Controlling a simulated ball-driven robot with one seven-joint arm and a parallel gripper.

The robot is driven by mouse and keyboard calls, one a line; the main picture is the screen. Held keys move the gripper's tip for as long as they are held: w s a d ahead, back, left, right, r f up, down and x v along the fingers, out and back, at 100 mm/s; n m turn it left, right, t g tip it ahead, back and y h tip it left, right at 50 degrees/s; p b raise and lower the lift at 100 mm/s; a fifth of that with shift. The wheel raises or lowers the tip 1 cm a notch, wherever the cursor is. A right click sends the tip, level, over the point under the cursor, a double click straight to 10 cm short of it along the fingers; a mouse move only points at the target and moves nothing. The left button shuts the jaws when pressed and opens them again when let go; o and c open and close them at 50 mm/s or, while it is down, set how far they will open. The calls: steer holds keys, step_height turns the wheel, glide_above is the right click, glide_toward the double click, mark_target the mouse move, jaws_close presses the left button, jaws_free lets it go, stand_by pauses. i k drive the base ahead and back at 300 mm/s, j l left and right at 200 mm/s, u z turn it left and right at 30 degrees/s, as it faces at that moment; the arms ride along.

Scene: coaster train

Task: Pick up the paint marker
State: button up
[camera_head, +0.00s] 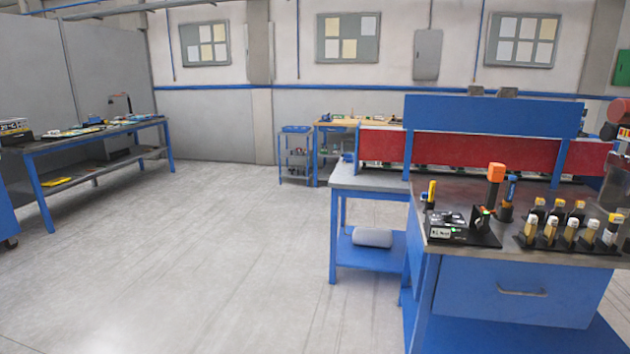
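I cannot tell for certain which thing is the paint marker. A slim yellow upright item (431,192) stands at the left of the near blue workbench's top (455,188), behind a small black-and-grey device. A white item with a yellowish top (611,230) stands at the right end of a row of tan-and-black pieces (570,232) in a black holder. Either could be a marker; both are too small to read.
An orange-topped black tool (495,183) and a blue-and-black tool (509,196) stand mid-bench. Another bench (95,137) is far left. Open floor (210,250) lies between.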

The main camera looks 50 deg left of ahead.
mark_target(432, 187)
steer(key=i+j+u, duration=0.65)
steer(key=i+u, duration=0.2)
steer(key=i+j, duration=0.1)
steer(key=i, duration=0.25)
steer(key=i+j, duration=0.1)
steer(key=i, duration=0.2)
steer(key=i+j, duration=0.25)
steer(key=i, duration=0.2)
steer(key=i+j+u, duration=0.15)
steer(key=i+j, duration=0.15)
steer(key=i, duration=0.15)
steer(key=i+j, duration=0.2)
steer(key=i, duration=0.25)
steer(key=u, duration=0.05)
